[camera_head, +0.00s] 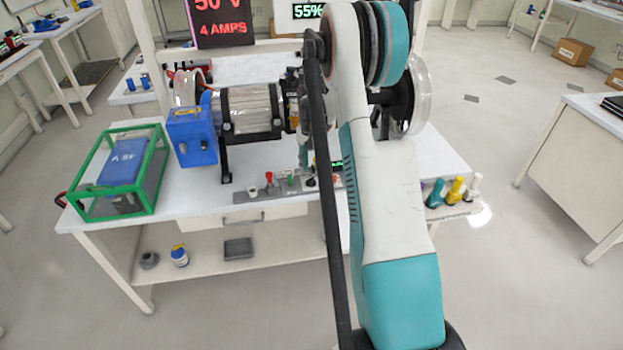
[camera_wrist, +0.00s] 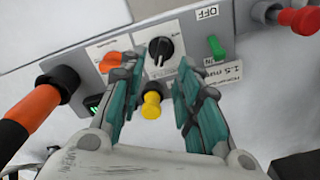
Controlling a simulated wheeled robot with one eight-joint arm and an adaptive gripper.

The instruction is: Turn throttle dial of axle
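A grey control panel (camera_head: 240,197) lies along the front of the white workbench, below the motor and axle rig (camera_head: 250,110). In the wrist view, a round black dial (camera_wrist: 160,47) with a light pointer line sits on the panel (camera_wrist: 190,30). It looks like the throttle dial, but its label is too small to read. My gripper (camera_wrist: 160,66) is open, with its teal fingers spread. The dial shows between and just beyond the fingertips; I see no clear contact. A yellow knob (camera_wrist: 152,105) shows between the fingers. In the head view my arm hides part of the panel.
An orange knob (camera_wrist: 110,62) is beside the left finger, a green switch (camera_wrist: 217,47) right of the dial. Orange and red plugs (camera_wrist: 30,120) (camera_wrist: 300,20) stand at the sides. A green-framed battery box (camera_head: 120,170) and blue box (camera_head: 191,135) stand left on the bench.

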